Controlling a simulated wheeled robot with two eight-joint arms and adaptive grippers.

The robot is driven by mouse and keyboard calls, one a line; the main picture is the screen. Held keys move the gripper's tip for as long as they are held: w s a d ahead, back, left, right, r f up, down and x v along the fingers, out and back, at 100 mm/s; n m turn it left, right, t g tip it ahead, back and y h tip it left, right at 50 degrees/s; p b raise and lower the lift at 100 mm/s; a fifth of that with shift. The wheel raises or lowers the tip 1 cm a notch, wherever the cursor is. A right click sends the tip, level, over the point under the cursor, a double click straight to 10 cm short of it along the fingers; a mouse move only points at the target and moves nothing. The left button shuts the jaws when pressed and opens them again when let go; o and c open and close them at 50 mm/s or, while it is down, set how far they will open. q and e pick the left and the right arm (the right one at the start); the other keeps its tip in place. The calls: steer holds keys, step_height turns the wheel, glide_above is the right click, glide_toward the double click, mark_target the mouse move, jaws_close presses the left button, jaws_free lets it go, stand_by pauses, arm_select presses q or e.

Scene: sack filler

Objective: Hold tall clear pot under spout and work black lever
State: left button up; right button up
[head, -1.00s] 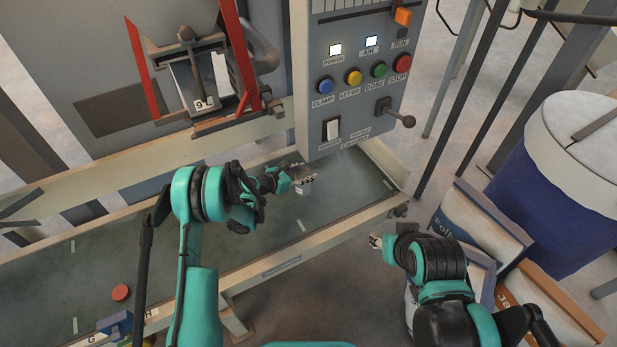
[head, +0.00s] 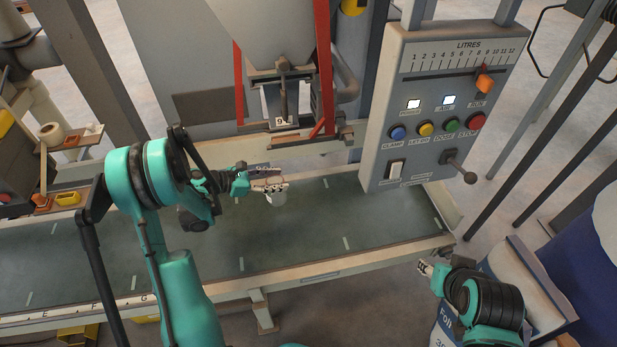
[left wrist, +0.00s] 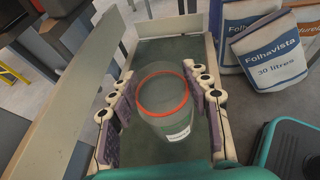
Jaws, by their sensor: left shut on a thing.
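The tall clear pot (left wrist: 165,98) shows in the left wrist view with an orange ring and a pale label low on its side. My left gripper (left wrist: 162,102) is shut around it, fingers on both sides. In the head view my left gripper (head: 268,182) holds the pot (head: 279,199), partly hidden by the fingers, above the green conveyor bed. The spout (head: 283,104) is between red side bars, behind and above the pot, which is in front of it. A black lever (head: 460,168) with a round knob sticks out from the panel. My right gripper (head: 427,268) is small, lower right, away from the lever.
The grey control panel (head: 440,110) has several coloured buttons, lit lamps and an orange slider (head: 484,82). The conveyor bed (head: 330,235) is mostly clear. Sacks (head: 530,285) and a blue drum (head: 590,250) stand at the right.

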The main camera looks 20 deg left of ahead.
arm_select(q)
steer(key=shift+s+a+r+p, duration=0.3)
steer(key=shift+s+a+r, duration=0.55)
steer(key=shift+s+r, duration=0.2)
steer(key=w+d+p, duration=0.1)
steer(key=w+p, duration=0.2)
steer(key=w, duration=1.1)
steer(key=shift+d, duration=0.2)
arm_select(e)
step_height(320, 180, up, 4)
steer(key=shift+r, duration=0.15)
arm_select(q)
steer(key=shift+w+f, duration=0.1)
arm_select(e)
steer(key=shift+o, duration=1)
